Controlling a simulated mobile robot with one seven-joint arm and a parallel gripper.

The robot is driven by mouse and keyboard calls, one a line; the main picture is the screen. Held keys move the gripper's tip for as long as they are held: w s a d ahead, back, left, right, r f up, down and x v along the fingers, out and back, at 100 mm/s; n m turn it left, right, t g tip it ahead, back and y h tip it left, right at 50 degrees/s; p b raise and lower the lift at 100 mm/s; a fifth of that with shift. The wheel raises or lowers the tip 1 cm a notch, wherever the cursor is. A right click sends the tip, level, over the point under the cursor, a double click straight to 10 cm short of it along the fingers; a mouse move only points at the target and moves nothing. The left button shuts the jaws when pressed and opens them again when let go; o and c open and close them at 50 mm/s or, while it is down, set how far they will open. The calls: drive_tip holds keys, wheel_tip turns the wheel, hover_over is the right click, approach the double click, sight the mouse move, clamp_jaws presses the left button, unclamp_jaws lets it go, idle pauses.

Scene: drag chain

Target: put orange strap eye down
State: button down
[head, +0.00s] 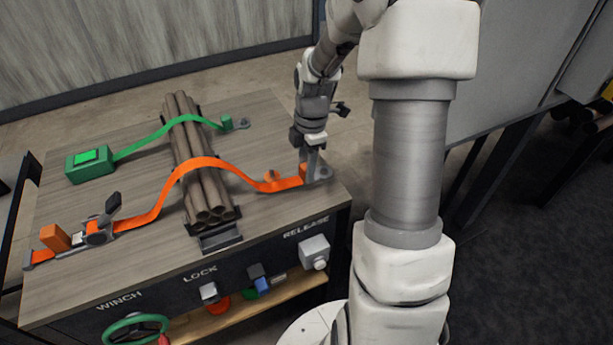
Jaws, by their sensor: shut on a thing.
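The orange strap (199,165) runs from the ratchet buckle (97,232) at the left of the bench, over the bundle of pipes (185,131), to the bench's right edge. It arches loosely over the pipes. My gripper (308,168) points down at the right end of the strap and is shut on the orange strap eye. The eye is mostly hidden by the fingers. A grey metal anchor plate (322,174) lies on the bench top right beside the fingers. I cannot tell whether the eye touches it.
A green strap (149,139) crosses the pipes farther back, between a green box (90,161) and a small anchor (236,124). The bench front carries a green winch wheel (136,328), a lock switch (209,293) and a release button (315,250). The bench top (262,222) in front of the strap is clear.

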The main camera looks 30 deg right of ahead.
drive_tip(key=shift+f, duration=1.45)
drive_tip(key=shift+f+b, duration=0.1)
drive_tip(key=shift+b, duration=0.2)
drive_tip(key=c, duration=0.5)
unclamp_jaws()
drive_tip(key=r+p, duration=0.1)
drive_tip(key=r, duration=0.3)
drive_tip(key=r+p, duration=0.1)
drive_tip(key=r, duration=0.3)
drive_tip(key=d+r+p, duration=0.1)
drive_tip(key=r, duration=0.3)
drive_tip(key=shift+r, duration=0.15)
drive_tip(key=shift+a, duration=0.1)
